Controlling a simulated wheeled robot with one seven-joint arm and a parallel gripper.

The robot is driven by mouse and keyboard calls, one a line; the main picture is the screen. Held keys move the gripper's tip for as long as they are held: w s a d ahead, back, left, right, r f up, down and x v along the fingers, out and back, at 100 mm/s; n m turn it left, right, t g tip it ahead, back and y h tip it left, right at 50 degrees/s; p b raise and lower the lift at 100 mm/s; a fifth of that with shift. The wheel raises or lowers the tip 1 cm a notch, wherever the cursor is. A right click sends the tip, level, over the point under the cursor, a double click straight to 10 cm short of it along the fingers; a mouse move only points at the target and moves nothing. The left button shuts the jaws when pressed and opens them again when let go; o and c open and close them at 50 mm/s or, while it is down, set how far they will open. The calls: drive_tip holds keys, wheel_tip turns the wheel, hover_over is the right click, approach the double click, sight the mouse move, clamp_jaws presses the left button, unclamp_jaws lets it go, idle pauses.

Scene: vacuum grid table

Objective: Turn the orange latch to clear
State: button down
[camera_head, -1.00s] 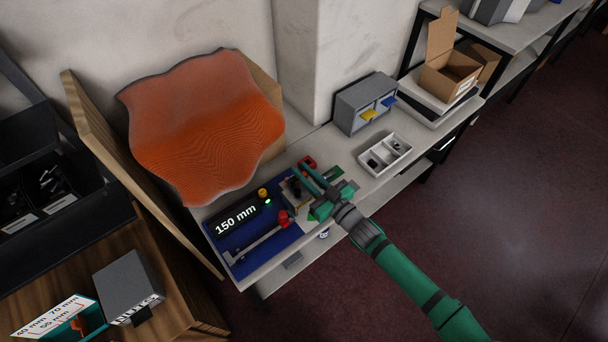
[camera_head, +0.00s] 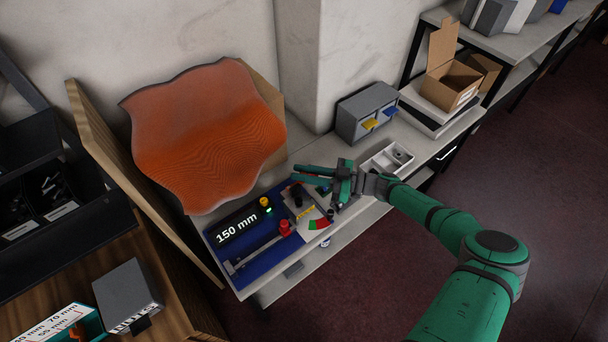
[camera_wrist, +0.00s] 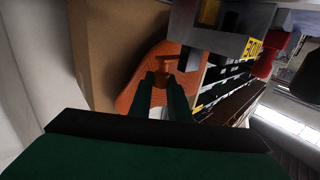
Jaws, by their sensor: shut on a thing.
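My gripper (camera_head: 298,171) reaches leftward over the back right part of the blue board, its green fingers nearly level. In the wrist view the fingertips (camera_wrist: 166,84) close around the lower part of a small orange piece with a crossbar, which I take for the orange latch (camera_wrist: 168,58). An orange surface lies behind it, so its outline is partly unclear. In the head view the latch is hidden by the fingers. How far the latch is turned cannot be told.
A wavy orange sheet (camera_head: 205,135) stands behind. A white tray (camera_head: 372,165) and grey drawer box (camera_head: 360,112) stand right.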

drive_tip(key=shift+w+a+f+n+g, duration=0.1)
drive_tip(key=shift+w+a+n+g, duration=0.05)
drive_tip(key=shift+n+g, duration=0.5)
drive_tip(key=c, duration=1.7)
unclamp_jaws()
drive_tip(key=shift+o, duration=0.2)
drive_tip(key=s+d, duration=0.1)
drive_tip(key=d, duration=0.9)
drive_tip(key=shift+s+d, duration=0.25)
drive_tip(key=shift+d, duration=0.1)
